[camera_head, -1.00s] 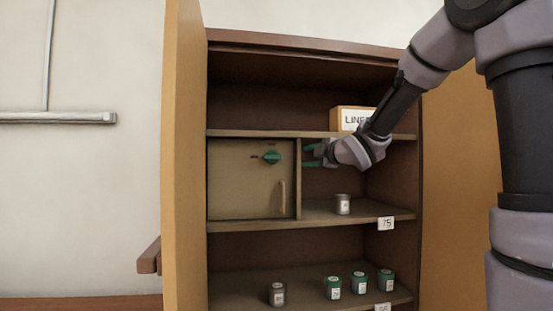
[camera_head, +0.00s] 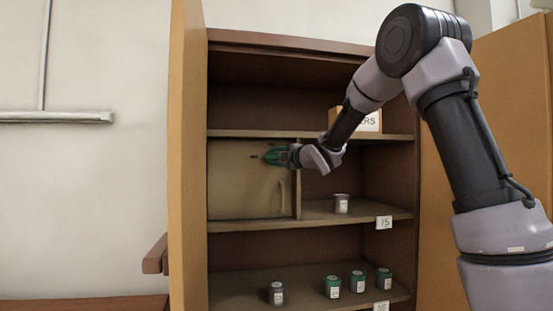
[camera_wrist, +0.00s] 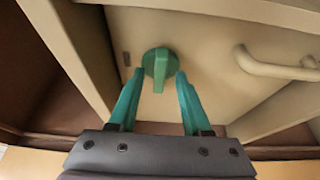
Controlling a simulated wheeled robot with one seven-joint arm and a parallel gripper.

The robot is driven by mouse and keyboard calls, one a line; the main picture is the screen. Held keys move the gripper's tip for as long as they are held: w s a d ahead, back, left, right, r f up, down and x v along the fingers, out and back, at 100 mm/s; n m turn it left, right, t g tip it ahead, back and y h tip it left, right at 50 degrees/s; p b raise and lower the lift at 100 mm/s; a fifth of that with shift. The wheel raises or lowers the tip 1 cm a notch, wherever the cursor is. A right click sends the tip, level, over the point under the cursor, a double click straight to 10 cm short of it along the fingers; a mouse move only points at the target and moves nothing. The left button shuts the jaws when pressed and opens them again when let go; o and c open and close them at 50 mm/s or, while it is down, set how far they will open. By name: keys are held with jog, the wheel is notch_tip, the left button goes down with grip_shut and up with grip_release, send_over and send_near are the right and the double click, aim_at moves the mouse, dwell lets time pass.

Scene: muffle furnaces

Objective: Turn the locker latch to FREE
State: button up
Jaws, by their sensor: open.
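The locker is a closed beige door (camera_head: 235,195) in the cabinet's middle shelf, with a bar handle (camera_head: 283,191) at its lower right. In the wrist view its green latch (camera_wrist: 160,66) is a round knob with a raised ridge running up and down the picture. My gripper (camera_wrist: 158,80) is open, its two green fingers on either side of the latch's near part. I cannot tell if they touch it. In the head view my gripper (camera_head: 276,156) reaches the door from the right and mostly hides the latch. The latch's lettering is not readable.
The bar handle also shows right of the latch in the wrist view (camera_wrist: 275,68). A grey jar (camera_head: 341,204) stands on the shelf right of the locker. Several jars stand on the shelf below. A LINERS box (camera_head: 371,121) is above, behind my arm. The cabinet doors stand open.

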grip_shut()
jog(key=shift+w+m, duration=0.1)
jog(key=shift+m, duration=0.2)
jog(key=m, duration=0.1)
jog(key=m+t, duration=0.1)
jog(key=m, duration=0.1)
jog(key=shift+f+y, duration=0.25)
jog(key=shift+y, duration=0.05)
jog(key=m+t, duration=0.1)
jog(key=m, duration=0.2)
jog(key=m+t+h, duration=0.1)
jog(key=m, duration=0.2)
jog(key=shift+a+f+m+t, duration=0.15)
jog(key=shift+f+m+t, duration=0.05)
jog(key=shift+m+t, duration=0.2)
jog(key=m+t+h, duration=0.1)
jog(key=m, duration=0.2)
jog(key=m+t+h, duration=0.1)
jog(key=m, duration=0.2)
jog(key=shift+a+f, duration=0.1)
jog(key=shift+a, duration=0.05)
jog(key=shift+a+m+t+h, duration=0.1)
jog(key=shift+m+t+h, duration=0.2)
jog(key=shift+m+h, duration=0.8)
jog(key=shift+a+m+t+h, duration=0.1)
jog(key=shift+m+t+h, duration=0.25)
jog(key=shift+m, duration=1.45)
jog(key=shift+m+h, duration=0.25)
jog(key=shift+m, duration=0.05)
